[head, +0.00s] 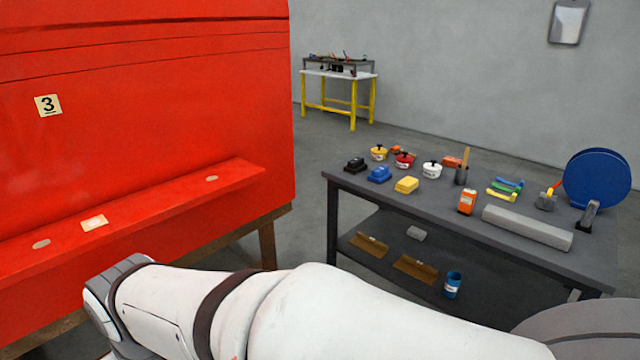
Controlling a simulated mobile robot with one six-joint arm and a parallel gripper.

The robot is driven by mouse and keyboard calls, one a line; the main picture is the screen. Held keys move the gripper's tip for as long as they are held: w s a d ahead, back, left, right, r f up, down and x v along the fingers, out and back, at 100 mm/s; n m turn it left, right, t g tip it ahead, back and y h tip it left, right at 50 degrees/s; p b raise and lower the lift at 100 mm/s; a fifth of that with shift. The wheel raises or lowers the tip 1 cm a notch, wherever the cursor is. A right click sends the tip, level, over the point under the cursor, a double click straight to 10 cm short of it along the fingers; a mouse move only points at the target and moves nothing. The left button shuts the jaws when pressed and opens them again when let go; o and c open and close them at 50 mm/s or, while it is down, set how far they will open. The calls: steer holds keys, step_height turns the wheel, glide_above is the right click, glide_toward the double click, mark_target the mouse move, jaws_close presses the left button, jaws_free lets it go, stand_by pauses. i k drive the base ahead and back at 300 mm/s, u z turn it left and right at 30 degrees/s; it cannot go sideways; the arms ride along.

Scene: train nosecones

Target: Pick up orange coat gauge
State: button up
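An orange, box-shaped device (467,202) with a pale front patch, which looks like the coat gauge, stands upright on the dark grey table (400,199). It is near the table's front edge, just left of a long grey roll. Nothing covers it. My white arm crosses the bottom of the head view, well in front of the table. My gripper is out of view.
A large red panel (140,110) fills the left. Bare floor separates panel and table.

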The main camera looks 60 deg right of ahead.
mark_target(468, 197)
steer(key=z, duration=2.9)
